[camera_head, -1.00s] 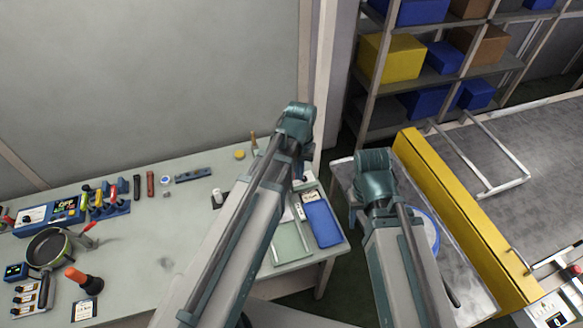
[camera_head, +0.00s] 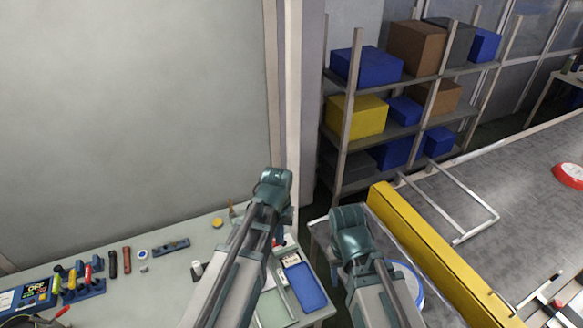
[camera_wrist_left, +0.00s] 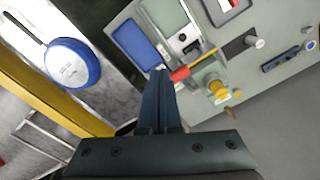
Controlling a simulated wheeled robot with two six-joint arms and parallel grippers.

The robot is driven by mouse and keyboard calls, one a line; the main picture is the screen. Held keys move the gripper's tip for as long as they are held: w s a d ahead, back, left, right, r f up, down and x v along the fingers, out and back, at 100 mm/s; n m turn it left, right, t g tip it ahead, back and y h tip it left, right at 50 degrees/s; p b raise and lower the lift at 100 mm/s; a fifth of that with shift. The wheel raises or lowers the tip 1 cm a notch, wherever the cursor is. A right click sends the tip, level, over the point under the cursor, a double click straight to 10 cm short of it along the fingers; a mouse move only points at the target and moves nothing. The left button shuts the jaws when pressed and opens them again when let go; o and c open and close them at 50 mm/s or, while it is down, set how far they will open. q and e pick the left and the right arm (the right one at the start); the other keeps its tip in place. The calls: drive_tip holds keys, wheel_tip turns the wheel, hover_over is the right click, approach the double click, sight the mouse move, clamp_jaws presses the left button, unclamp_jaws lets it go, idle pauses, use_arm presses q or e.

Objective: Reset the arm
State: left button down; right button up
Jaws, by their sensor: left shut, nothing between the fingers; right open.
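My left arm (camera_head: 240,270) reaches up from the bottom of the head view, with its bent joint above the workbench's right end. Its gripper is hidden there. In the left wrist view my left gripper (camera_wrist_left: 158,78) is shut with nothing between the fingers. Its tips show near a red-handled tool (camera_wrist_left: 180,74), and I cannot tell the gap between them. My right arm (camera_head: 372,292) is bent beside the yellow conveyor edge. Only a small part of my right gripper (camera_head: 335,256) seems to show behind it; it is open, its fingers mostly hidden.
The workbench (camera_head: 185,270) carries a blue tray (camera_head: 305,287) and several tools. A round blue-rimmed pan (camera_wrist_left: 72,65) lies on the side table. The yellow barrier (camera_head: 440,255) borders the conveyor (camera_head: 520,200). Shelves with boxes (camera_head: 357,116) stand behind.

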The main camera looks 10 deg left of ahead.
use_arm(q)
drive_tip(key=s+d+f+m+b, duration=0.2)
drive_tip(key=s+f+b, duration=0.3)
drive_tip(key=f+b, duration=0.4)
drive_tip(key=s+d+f+m+y+b, duration=0.1)
drive_tip(key=s+d+f+b, duration=0.3)
drive_tip(key=f+b, duration=0.5)
drive_tip(key=shift+s+d+f+m+b, duration=0.35)
drive_tip(key=shift+d+f+m, duration=0.25)
drive_tip(key=shift+f, duration=0.5)
